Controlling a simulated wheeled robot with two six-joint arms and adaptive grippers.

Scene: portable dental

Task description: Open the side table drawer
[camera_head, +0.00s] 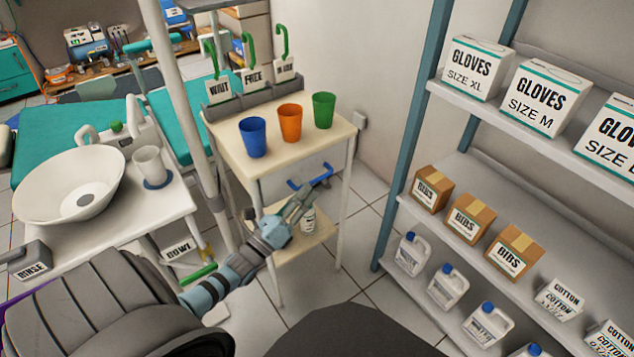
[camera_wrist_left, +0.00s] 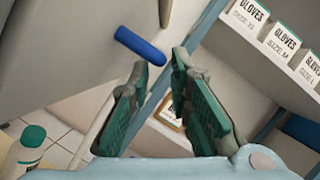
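The side table (camera_head: 226,136) has a pale top and a grey-white drawer (camera_head: 272,185) below it. The drawer front looks flush with the table, so the drawer appears shut. Its blue bar handle (camera_head: 297,184) sits on the front and also shows in the left wrist view (camera_wrist_left: 138,44). My left gripper (camera_head: 306,196) is at the drawer front, just below and in front of the handle. In the left wrist view its two green-padded fingers (camera_wrist_left: 160,63) are apart, with one handle end near the gap between the tips. I cannot tell whether they touch. My right gripper is out of view.
Blue (camera_head: 252,138), orange (camera_head: 290,122) and green (camera_head: 323,110) cups stand on the table top. A bottle (camera_head: 308,219) stands on the lower shelf. A storage rack (camera_head: 405,130) is at the right, a basin (camera_head: 68,187) at the left. Tiled floor lies between table and rack.

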